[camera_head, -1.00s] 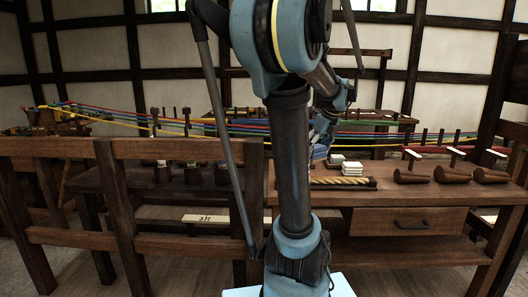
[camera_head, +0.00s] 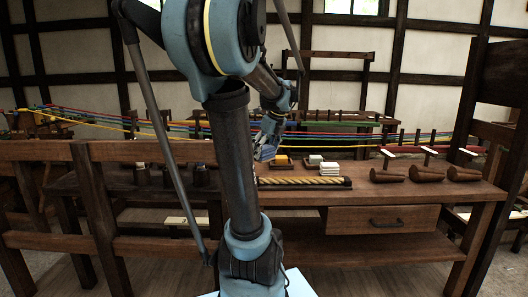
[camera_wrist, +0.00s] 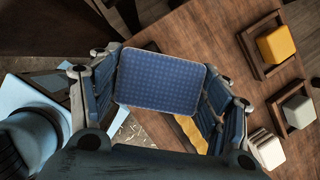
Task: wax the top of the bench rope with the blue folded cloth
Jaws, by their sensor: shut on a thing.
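My gripper (camera_wrist: 158,95) is shut on the blue folded cloth (camera_wrist: 160,80), a flat, rounded blue pad that fills the space between the two fingers in the wrist view. In the head view my gripper (camera_head: 265,147) is above the bench, near the left end of the bench rope. The bench rope (camera_head: 305,183) is a thick golden twisted rope lying along the front of the bench top. In the wrist view a golden strip of it (camera_wrist: 190,132) shows below the cloth, partly hidden by the right finger. I cannot tell whether the cloth touches it.
A yellow block (camera_wrist: 276,45) and a pale block (camera_wrist: 298,112) sit in wooden frames on the bench (camera_head: 420,197). A white stack (camera_head: 330,168) stands behind the rope. Brown wooden cones (camera_head: 388,175) lie to the right. Coloured ropes (camera_head: 345,137) stretch behind.

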